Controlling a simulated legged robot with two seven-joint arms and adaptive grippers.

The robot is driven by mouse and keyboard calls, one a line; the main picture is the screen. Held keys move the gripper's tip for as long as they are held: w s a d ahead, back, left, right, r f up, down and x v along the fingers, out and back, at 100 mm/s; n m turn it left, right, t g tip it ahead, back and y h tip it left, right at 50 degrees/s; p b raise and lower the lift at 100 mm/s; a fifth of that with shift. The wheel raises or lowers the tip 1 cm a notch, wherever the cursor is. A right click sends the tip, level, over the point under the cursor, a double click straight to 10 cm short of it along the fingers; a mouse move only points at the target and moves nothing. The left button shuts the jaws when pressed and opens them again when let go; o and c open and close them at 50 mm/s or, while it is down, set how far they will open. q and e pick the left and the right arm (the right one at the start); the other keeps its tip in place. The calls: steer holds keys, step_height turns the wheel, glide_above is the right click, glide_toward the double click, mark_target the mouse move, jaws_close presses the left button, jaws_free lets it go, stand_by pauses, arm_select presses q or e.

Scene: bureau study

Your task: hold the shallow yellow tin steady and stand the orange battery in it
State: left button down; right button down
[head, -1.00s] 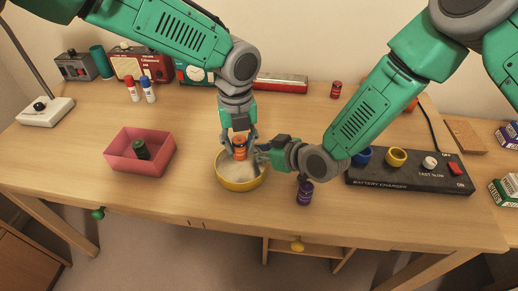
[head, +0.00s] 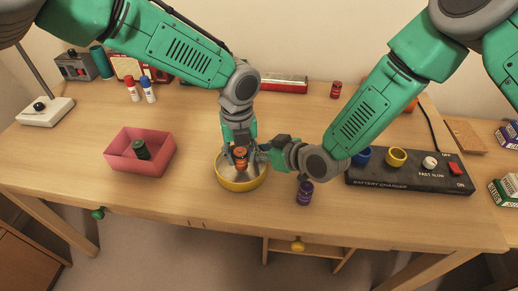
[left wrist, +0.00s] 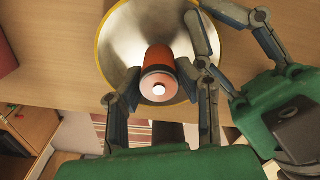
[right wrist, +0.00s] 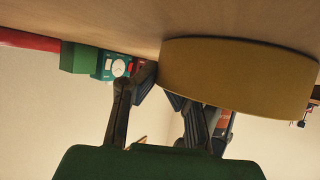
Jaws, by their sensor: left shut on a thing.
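The orange battery (head: 241,158) is upright between the fingers of my left gripper (head: 240,155), which is shut on it. In the left wrist view the battery (left wrist: 158,75) shows over the shiny inside of the shallow yellow tin (left wrist: 128,28). I cannot tell whether its lower end touches the tin floor. The tin (head: 240,185) stands on the desk. My right gripper (head: 262,154) is at the tin's right rim, and its fingers also show beside the tin (right wrist: 235,80) in the right wrist view. Whether they pinch the wall is unclear.
A pink box (head: 120,168) with a dark green battery (head: 141,149) stands to the left. A purple battery (head: 305,192) stands close to the tin's right, below my right arm. A black battery charger (head: 405,178) lies further right. The desk in front of the tin is clear.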

arm_select(q)
steer(key=shift+f, duration=0.7)
steer(key=c, duration=1.1)
jaws_free()
steer(key=shift+d, duration=0.1)
arm_select(e)
steer(key=shift+a, duration=0.1)
arm_select(q)
steer(key=shift+r, duration=0.45)
step_height(320, 180, up, 11)
steer(key=shift+f, duration=0.1)
arm_select(e)
steer(key=c, duration=1.6)
jaws_free()
steer(key=shift+c, duration=0.2)
